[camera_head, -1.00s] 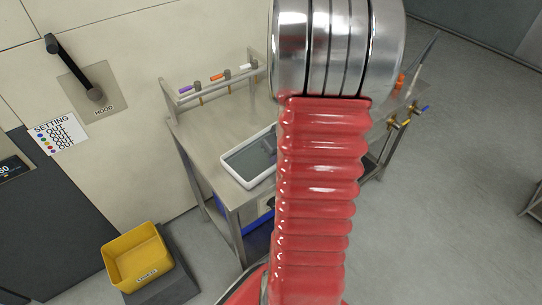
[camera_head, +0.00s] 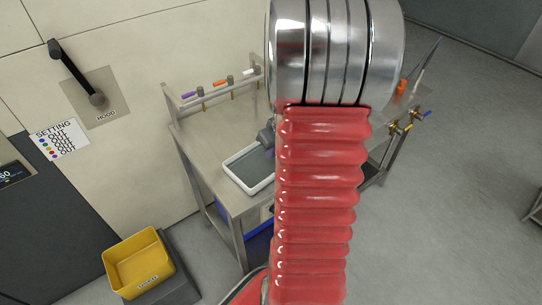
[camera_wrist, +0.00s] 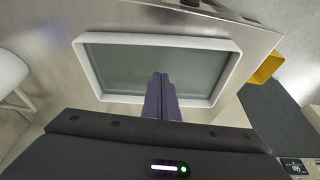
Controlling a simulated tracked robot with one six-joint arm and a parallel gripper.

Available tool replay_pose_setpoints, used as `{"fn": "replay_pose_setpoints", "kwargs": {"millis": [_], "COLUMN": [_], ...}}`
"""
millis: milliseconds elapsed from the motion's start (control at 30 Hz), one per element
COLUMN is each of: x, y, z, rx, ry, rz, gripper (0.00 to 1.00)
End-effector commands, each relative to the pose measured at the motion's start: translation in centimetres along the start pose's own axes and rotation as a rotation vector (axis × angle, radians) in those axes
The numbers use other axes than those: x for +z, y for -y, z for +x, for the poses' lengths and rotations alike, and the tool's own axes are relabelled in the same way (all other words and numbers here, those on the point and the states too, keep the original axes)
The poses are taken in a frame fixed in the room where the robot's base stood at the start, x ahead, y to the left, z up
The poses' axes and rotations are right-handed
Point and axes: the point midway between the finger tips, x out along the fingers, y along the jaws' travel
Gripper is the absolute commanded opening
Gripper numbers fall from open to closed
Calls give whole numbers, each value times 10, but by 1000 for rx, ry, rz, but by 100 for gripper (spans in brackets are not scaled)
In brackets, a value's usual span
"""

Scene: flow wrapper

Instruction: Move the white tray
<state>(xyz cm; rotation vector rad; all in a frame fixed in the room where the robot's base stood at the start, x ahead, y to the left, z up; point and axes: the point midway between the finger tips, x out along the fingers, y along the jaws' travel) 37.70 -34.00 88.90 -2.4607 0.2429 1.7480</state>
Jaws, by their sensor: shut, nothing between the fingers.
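The white tray (camera_head: 238,186) lies on the metal table. It has a white rim and a grey-green inner floor, and my arm hides its right part in the head view. In the wrist view the tray (camera_wrist: 90,75) fills the upper middle and looks empty. My gripper (camera_wrist: 161,78) shows there as dark fingers pressed together, in front of the tray's near rim and over its inner floor. Nothing is between the fingers. I cannot tell whether they touch the tray. Part of my gripper shows beside the tray in the head view (camera_head: 267,138).
The metal table (camera_head: 205,145) has a rear rail with purple, orange and white handled valves (camera_head: 220,83). A yellow bin (camera_head: 138,262) stands on a dark block at lower left. A wall lever (camera_head: 75,72) marked HOOD is at upper left. Open floor lies to the right.

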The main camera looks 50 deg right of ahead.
Motion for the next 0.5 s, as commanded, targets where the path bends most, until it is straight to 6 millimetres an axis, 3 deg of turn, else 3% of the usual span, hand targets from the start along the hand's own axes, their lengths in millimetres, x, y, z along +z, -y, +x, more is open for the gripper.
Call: {"fn": "replay_pose_setpoints", "kwargs": {"millis": [500], "x": [0], "y": [0], "z": [-65], "rx": [1], "ry": [-2], "rz": [1], "gripper": [0]}}
